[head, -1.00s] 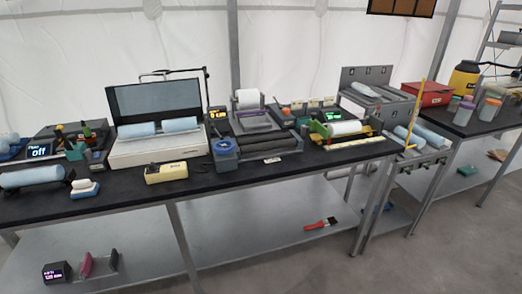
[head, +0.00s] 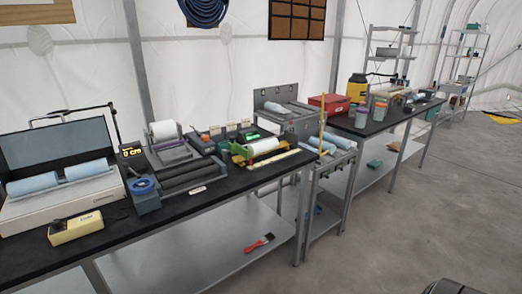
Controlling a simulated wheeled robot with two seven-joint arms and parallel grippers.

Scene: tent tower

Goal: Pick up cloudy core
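Several core-like cylinders are in the head view, and none is clearly labelled as the cloudy core. A whitish cylinder (head: 263,147) lies in a green and yellow cradle (head: 240,156) at the right end of the black bench. Two pale blue cylinders (head: 84,170) lie on the white open-lidded box (head: 62,204) at the left. More pale blue cylinders (head: 322,145) lie on the grey rack beside the bench, and a pale one (head: 280,109) sits on the upper grey stand. Neither of my grippers is in view.
The black bench (head: 205,208) also carries a roll device (head: 163,131) and a yellow box (head: 76,227). A second table to the right holds a red case (head: 329,103) and a yellow jug (head: 357,87). A red-handled brush (head: 259,243) lies on the lower shelf. The floor at right is mostly open.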

